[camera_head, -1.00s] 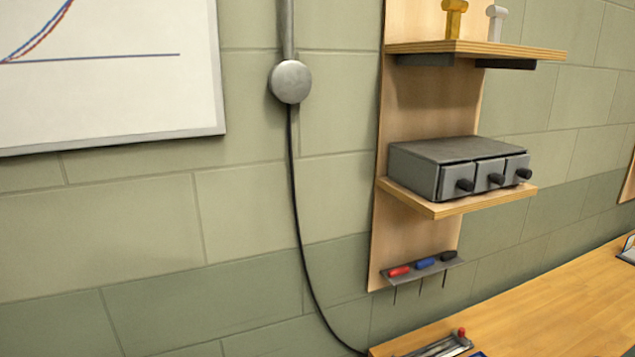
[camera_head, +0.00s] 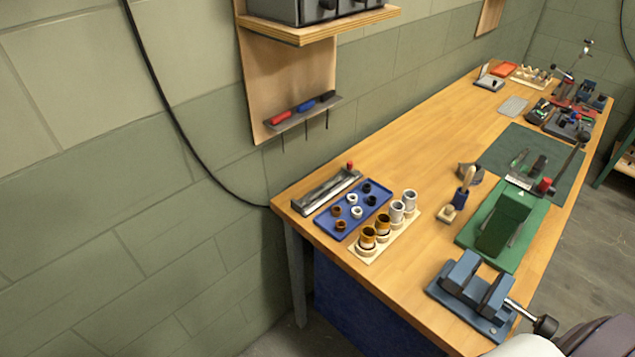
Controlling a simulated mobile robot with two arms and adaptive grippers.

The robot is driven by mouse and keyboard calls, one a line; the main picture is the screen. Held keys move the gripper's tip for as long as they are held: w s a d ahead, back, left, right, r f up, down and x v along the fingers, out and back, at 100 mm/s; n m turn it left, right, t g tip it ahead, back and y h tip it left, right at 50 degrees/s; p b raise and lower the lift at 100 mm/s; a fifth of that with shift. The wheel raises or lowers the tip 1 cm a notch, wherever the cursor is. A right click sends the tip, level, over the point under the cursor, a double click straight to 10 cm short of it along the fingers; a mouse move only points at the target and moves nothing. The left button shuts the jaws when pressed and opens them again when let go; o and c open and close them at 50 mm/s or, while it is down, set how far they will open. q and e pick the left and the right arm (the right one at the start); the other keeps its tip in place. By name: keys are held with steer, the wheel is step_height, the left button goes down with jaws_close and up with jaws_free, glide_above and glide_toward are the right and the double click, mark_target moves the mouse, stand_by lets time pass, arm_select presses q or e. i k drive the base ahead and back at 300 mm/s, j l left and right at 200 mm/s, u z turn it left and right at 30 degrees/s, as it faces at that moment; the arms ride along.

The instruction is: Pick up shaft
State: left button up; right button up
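I cannot pick out a shaft with certainty. A long grey metal fixture (camera_head: 326,192) with a red knob lies at the near left corner of the workbench. A green fixture (camera_head: 505,222) stands near the bench's right edge. On the dark green mat (camera_head: 500,150) behind it lie small tools, too small to tell apart. Neither of my grippers is in view.
The wooden workbench (camera_head: 430,130) carries a blue tray (camera_head: 322,222) of small rings, a pale rack (camera_head: 392,240) of brown and white cylinders, and a blue vise (camera_head: 470,290) at the front. Several devices crowd the far end.

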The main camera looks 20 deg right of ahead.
mark_target(307, 201)
steer(key=i+l+z, duration=0.1)
steer(key=i+z, duration=0.15)
steer(key=z, duration=0.15)
steer(key=i+z, duration=0.35)
steer(key=k, duration=0.1)
